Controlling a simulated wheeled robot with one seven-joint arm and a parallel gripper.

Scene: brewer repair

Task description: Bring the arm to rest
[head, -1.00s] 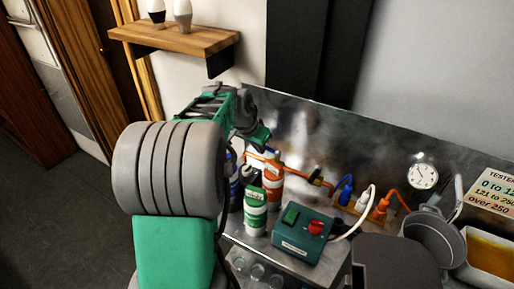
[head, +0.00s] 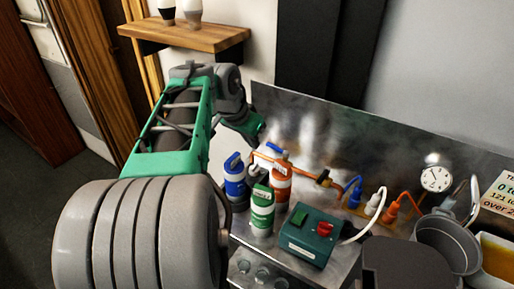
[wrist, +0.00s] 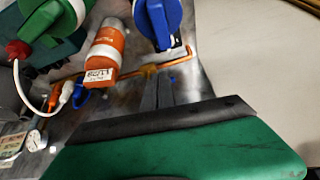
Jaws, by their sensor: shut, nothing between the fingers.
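My arm reaches up and back on the left of the head view. My gripper (head: 257,132) hangs at its far end, near the metal back panel, above and behind the bottles. In the wrist view my gripper's fingers (wrist: 165,92) are together with nothing between them. Below it in the head view stand a blue bottle (head: 235,180), an orange and white bottle (head: 281,185) and a green and white bottle (head: 262,208). The gripper looks apart from them. The wrist view also shows the blue bottle (wrist: 158,18) and the orange bottle (wrist: 104,50).
A teal box (head: 310,238) with a red knob stands on the metal counter. Cables, a dial gauge (head: 436,178) and a grey pot (head: 447,245) are to the right. Open floor lies at left.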

